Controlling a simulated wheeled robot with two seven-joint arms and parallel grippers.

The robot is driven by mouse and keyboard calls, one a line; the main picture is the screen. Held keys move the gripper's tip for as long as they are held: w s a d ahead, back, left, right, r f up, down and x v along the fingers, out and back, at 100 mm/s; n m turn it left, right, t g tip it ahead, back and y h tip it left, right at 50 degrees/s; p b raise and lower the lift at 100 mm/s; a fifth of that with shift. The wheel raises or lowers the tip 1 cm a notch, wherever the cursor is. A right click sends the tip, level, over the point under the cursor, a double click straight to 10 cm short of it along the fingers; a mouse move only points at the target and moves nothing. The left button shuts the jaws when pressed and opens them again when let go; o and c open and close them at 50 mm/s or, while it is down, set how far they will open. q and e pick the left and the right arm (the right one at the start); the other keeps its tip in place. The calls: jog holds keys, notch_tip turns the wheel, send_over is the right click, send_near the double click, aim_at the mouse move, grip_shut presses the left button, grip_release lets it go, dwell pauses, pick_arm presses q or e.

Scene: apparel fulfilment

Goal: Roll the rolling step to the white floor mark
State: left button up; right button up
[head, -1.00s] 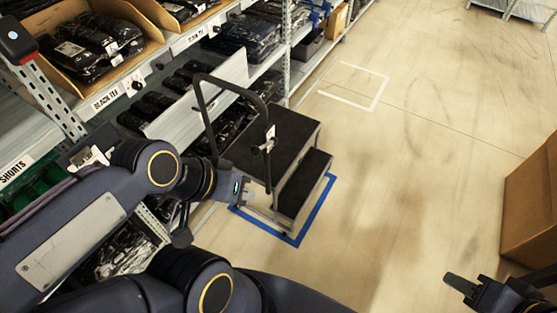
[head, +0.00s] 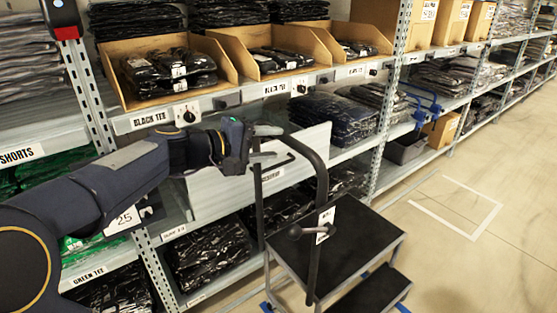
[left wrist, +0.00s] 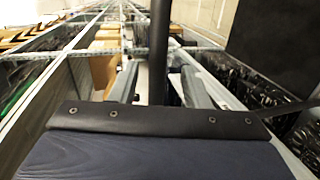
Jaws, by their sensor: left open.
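The rolling step (head: 352,243) stands beside the shelving, with black treads, a grey frame and a tall black handle (head: 318,185). My left gripper (head: 268,145) is open at the top of the handle, near its left end. In the left wrist view a black handle bar (left wrist: 160,60) runs between the two open fingers; I cannot tell whether they touch it. The white floor mark (head: 473,190) is an outlined square on the floor, right of and beyond the step. My right gripper is out of view.
Shelving (head: 375,160) with bins and bagged clothes runs along the left and back, close to the step. The floor between the step and the white mark looks clear.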

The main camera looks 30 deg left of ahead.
aim_at(290, 137)
pick_arm(q)
jog(key=shift+w+a+f+n+t, duration=0.15)
jog(key=shift+w+a, duration=0.1)
jog(key=shift+a, duration=0.15)
jog(key=shift+w+a+f+n+t, duration=0.1)
jog(key=shift+w+a+n+t, duration=0.1)
jog(key=shift+a, duration=0.2)
jog(key=shift+w+a+r, duration=0.1)
jog(key=shift+w, duration=0.15)
jog(key=x, duration=0.7)
jog(key=shift+w+b, duration=0.15)
jog(key=shift+b, duration=0.15)
grip_shut()
